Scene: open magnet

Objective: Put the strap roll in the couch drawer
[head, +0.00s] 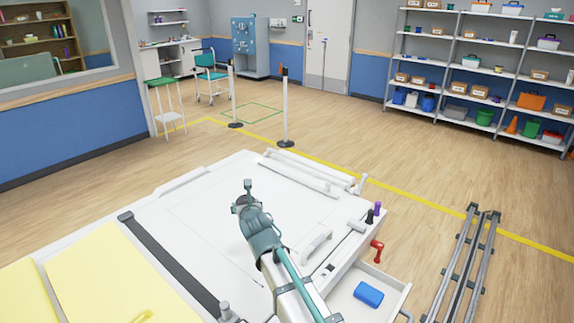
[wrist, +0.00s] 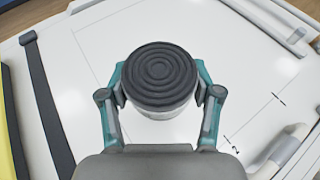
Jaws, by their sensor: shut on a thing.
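The strap roll (wrist: 160,72), a dark round coil with concentric rings and a pale lower side, sits between the fingers of my gripper (wrist: 160,95) in the wrist view. My gripper is shut on it. In the head view my gripper (head: 246,196) is over the white couch top, and the roll is mostly hidden by the hand. The height above the couch is hard to tell. The couch drawer (head: 401,303) is pulled open at the lower right, with a blue block-like item (head: 368,293) inside.
A red handle (head: 377,250) and small dark and purple pieces (head: 377,208) stand at the couch corner above the drawer. White rails (head: 300,174) lie along the couch's far edge. A dark strap (head: 170,262) crosses the couch at left. Grey metal rails (head: 462,265) lie right of the drawer.

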